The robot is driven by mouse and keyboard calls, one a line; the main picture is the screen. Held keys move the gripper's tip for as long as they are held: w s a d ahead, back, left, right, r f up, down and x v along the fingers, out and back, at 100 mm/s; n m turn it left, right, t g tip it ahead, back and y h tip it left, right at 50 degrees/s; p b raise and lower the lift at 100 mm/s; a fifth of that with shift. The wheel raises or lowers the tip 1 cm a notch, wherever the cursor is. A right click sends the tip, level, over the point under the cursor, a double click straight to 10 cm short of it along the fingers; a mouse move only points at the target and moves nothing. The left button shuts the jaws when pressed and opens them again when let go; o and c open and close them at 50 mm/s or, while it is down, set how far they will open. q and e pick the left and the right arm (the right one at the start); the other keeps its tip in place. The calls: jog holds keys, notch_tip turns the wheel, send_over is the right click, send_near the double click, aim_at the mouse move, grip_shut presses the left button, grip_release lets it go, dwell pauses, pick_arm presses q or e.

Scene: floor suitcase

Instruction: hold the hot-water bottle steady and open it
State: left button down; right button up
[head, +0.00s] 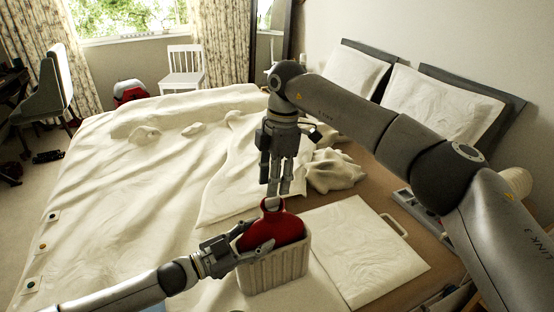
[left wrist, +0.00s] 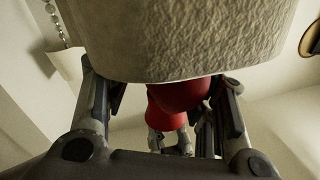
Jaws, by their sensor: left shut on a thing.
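The red hot-water bottle (head: 284,227) stands upright in a pale ribbed holder (head: 285,268) on the bed, its neck and light cap (head: 272,203) pointing up. My left gripper (head: 267,247) is shut on the bottle's body just above the holder's rim. The bottle (left wrist: 180,95) shows between my left fingers in the left wrist view, partly hidden by the holder (left wrist: 190,40). My right gripper (head: 277,191) points down from above with its fingertips at the cap. Whether it is closed on the cap is unclear. It also shows at the bottle's neck in the left wrist view (left wrist: 170,142).
A flat white board-like item (head: 360,250) lies right of the holder. A crumpled cloth (head: 334,171) lies behind it. Pillows (head: 430,105) stand at the bed's head. The rumpled cover (head: 130,210) leaves the left side of the bed mostly clear.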

aim_at(273, 206)
jog(key=shift+a+f, duration=0.2)
jog(key=shift+f, duration=1.85)
grip_shut()
